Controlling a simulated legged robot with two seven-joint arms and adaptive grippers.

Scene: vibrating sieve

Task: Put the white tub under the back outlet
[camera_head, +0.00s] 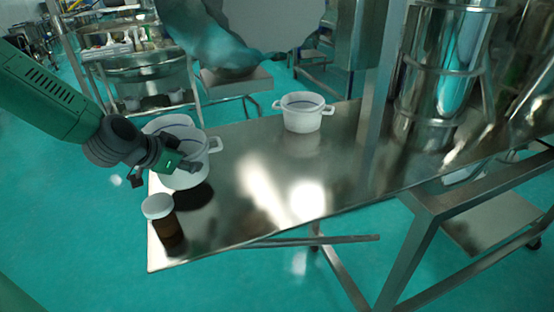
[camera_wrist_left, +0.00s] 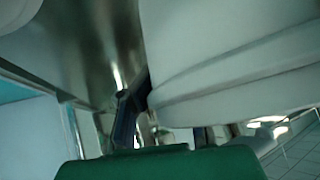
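A white tub with side handles (camera_head: 196,176) stands near the left end of the steel table (camera_head: 255,215). A second, smaller-looking white tub (camera_head: 303,118) stands at the table's far edge. My left gripper (camera_head: 164,174) is at the near-left side of the first tub, its fingers spread apart, and hides part of it. In the left wrist view a white rounded wall (camera_wrist_left: 235,70) fills the right side, close to a dark finger (camera_wrist_left: 126,118). Whether they touch I cannot tell. My right gripper is not in view. I cannot pick out the back outlet.
A brown bottle with a white lid (camera_head: 168,228) stands at the table's near-left corner. Shiny steel cylindrical equipment (camera_head: 440,75) stands at the right behind a steel post. A large grey disc (camera_head: 272,22) covers the top middle. The table's middle is clear. A shelf rack (camera_head: 140,65) stands behind.

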